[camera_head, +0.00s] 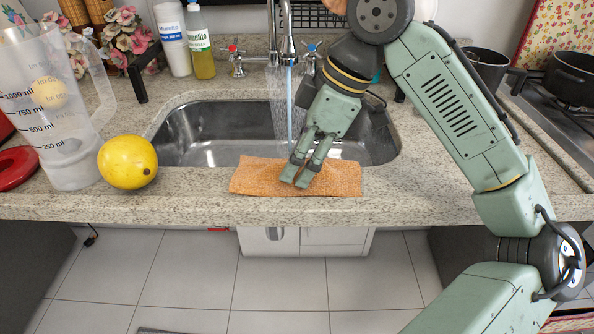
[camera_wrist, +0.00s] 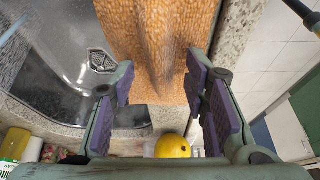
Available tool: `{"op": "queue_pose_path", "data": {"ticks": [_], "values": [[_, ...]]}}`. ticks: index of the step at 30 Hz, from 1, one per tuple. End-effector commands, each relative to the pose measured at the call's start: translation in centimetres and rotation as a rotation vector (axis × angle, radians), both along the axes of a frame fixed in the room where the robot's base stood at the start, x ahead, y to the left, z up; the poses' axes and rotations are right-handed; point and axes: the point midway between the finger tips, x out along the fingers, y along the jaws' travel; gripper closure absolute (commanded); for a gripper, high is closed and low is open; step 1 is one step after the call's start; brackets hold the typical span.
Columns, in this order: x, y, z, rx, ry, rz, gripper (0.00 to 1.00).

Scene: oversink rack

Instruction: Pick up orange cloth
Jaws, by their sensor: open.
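The orange cloth (camera_head: 252,178) lies flat along the front edge of the counter, in front of the sink. In the head view my gripper (camera_head: 296,181) is over the middle of the cloth, with its fingertips pointing down at it. In the wrist view the cloth (camera_wrist: 150,35) fills the upper middle, with a raised fold running between the fingers. My gripper (camera_wrist: 160,88) is open, with its purple pads apart on either side of the cloth. I cannot tell whether the fingertips touch the cloth.
The sink (camera_head: 205,135) with running water (camera_head: 289,105) is behind the cloth. A yellow fruit (camera_head: 128,162) and a clear measuring jug (camera_head: 55,115) stand to the left. Bottles (camera_head: 199,45) stand behind the sink. A stove with a black pot (camera_head: 572,75) is at the right.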

Motion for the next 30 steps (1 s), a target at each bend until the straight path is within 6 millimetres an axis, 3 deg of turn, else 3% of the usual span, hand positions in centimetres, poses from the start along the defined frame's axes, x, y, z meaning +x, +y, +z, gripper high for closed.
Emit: {"op": "queue_pose_path", "data": {"ticks": [13, 30], "values": [[-0.02, 0.05, -0.19, 0.002, 0.0, 0.002, 0.58], [-0.01, -0.01, -0.24, 0.0, 0.001, 0.001, 0.96]]}}
